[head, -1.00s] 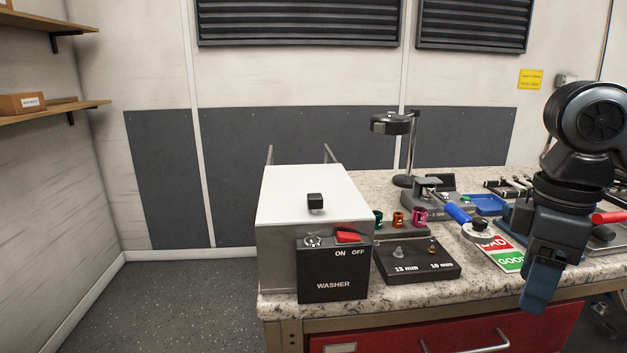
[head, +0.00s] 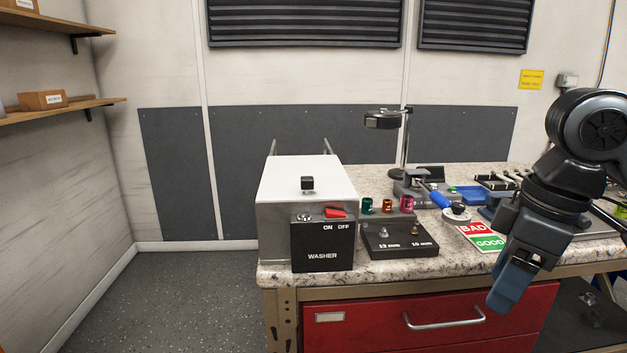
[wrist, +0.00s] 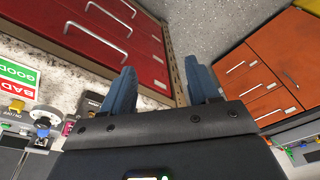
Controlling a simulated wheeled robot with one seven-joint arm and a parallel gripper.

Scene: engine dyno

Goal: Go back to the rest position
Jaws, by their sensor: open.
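My gripper (head: 512,285) hangs at the right of the head view, in front of the workbench edge, pointing down. In the wrist view its two blue fingers (wrist: 163,88) stand apart with nothing between them. Beyond them show the bench edge, red drawers and grey floor. My gripper touches nothing that I can see.
The bench (head: 395,272) has a red drawer (head: 430,318) below. On it stand a white-lidded washer (head: 305,180), a black socket base (head: 400,240), a BAD/GOOD card (head: 482,237) and a lamp (head: 384,119). Orange drawers (wrist: 255,75) show in the wrist view. Floor at left is clear.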

